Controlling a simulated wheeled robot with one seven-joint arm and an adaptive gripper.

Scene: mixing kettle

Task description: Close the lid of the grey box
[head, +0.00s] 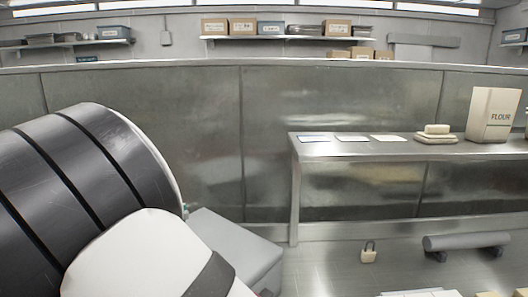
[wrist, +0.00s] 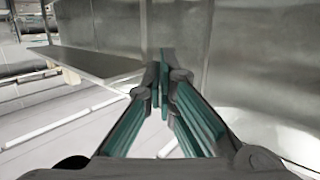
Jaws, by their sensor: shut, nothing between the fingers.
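The grey box (head: 238,250) stands low at the lower middle of the head view, partly hidden behind my arm. Its flat upper face and right side show; I cannot tell from this whether the lid is open or shut. My gripper (wrist: 161,85) shows in the wrist view with dark links and green pads. Its fingertips are together with nothing between them. It points towards a metal wall panel. The grey box cannot be made out in the wrist view, and the gripper itself is not seen in the head view.
A padlock-like item (head: 368,252) and a grey roller (head: 465,242) lie low at the right. Metal panels (head: 200,140) close off the back.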

